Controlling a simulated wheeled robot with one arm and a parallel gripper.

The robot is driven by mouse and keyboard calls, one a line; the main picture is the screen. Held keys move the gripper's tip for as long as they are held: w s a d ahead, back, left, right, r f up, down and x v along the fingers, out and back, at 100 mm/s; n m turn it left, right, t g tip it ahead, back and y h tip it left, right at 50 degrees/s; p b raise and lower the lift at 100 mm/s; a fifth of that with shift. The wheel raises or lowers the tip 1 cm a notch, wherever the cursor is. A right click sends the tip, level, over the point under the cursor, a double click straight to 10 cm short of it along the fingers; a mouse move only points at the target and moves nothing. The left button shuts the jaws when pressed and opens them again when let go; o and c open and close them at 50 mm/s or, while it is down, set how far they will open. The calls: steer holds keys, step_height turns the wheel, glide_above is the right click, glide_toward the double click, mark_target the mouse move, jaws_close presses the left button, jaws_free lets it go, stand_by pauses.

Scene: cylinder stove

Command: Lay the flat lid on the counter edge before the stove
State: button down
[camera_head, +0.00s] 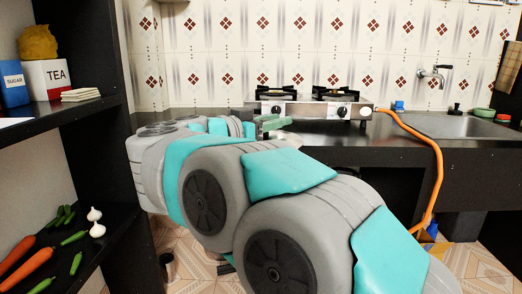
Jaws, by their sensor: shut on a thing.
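My gripper (272,123) is at the end of my grey and teal arm, in front of the stove's left half. Its pale green fingers are shut on the flat lid (287,138), a thin pale disc partly hidden by my arm. The lid is over or at the front part of the dark counter (385,145); I cannot tell whether it touches it. The two-burner stove (311,109) stands on the counter behind the gripper, with two black knobs on its front.
An orange hose (438,170) runs from the stove's right side down over the counter edge. A sink (455,126) with a tap (433,75) is at the right. A dark shelf (95,108) with tea and sugar boxes and vegetables stands at the left. The counter right of the gripper is clear.

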steer(key=w+d+f+n+t+y, duration=0.25)
steer(key=w+d+f, duration=0.25)
steer(key=w, duration=0.3)
steer(key=w+d+f+n+t+y, duration=0.1)
steer(key=w+d+f+y, duration=0.25)
steer(key=w, duration=0.35)
steer(key=d+f+n+t+y, duration=0.1)
steer(key=f+n+y, duration=0.1)
steer(key=f, duration=0.6)
steer(key=w+d+f+n+t+y, duration=0.1)
steer(key=d+f+n+y, duration=0.1)
steer(key=f+y, duration=0.3)
step_height(320, 180, down, 5)
steer(key=shift+w+d+r+n, duration=0.2)
steer(key=shift+w+n, duration=0.1)
steer(key=shift+n, duration=0.45)
